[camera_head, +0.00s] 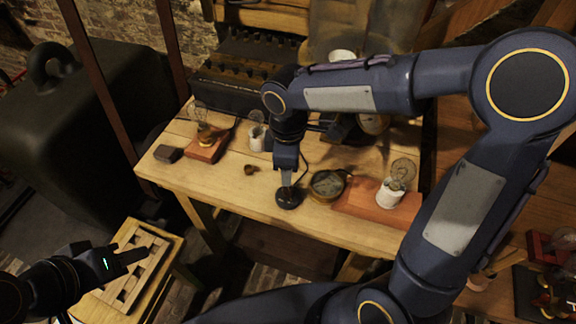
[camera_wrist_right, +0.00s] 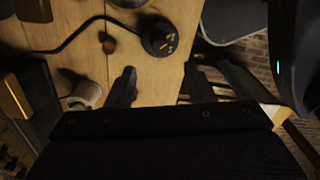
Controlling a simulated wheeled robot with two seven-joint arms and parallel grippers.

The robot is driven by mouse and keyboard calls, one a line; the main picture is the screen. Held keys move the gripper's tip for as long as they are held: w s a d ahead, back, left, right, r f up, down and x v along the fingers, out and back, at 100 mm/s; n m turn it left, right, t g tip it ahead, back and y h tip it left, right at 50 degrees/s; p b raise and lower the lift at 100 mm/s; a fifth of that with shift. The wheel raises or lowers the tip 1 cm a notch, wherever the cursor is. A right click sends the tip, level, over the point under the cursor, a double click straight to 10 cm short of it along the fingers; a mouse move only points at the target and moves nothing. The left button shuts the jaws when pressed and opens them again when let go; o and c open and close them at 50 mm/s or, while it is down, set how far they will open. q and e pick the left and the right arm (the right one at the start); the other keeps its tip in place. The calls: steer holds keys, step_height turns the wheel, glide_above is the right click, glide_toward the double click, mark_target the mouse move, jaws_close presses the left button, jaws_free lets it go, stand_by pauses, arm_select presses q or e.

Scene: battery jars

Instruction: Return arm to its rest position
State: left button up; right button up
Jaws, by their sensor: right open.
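My right arm (camera_head: 350,90) reaches in from the right and across the wooden table. Its gripper (camera_head: 288,170) points down over the front of the table. In the right wrist view its two dark fingers (camera_wrist_right: 172,88) stand wide apart with nothing between them. A round black piece with brass contacts (camera_wrist_right: 160,40) lies on the table beyond the fingers; it also shows just below the gripper in the head view (camera_head: 288,198). My left gripper (camera_head: 122,258) is at the lower left, over a small side table; I cannot tell its opening.
A wooden frame (camera_head: 140,262) lies on the side table.

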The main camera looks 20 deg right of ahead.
steer(key=s+d+r+m+t+y, duration=0.2)
steer(key=s+d+m, duration=0.2)
steer(key=s+m, duration=0.4)
steer(key=s+d+r+m+t+y, duration=0.1)
steer(key=s+d+r+m+t, duration=0.2)
steer(key=s+d+m, duration=0.2)
steer(key=s+m, duration=0.2)
steer(key=shift+s+d+r+m+t+y, duration=0.2)
steer(key=shift+s+r+m+t+y, duration=0.1)
steer(key=shift+s+r+m+y, duration=0.1)
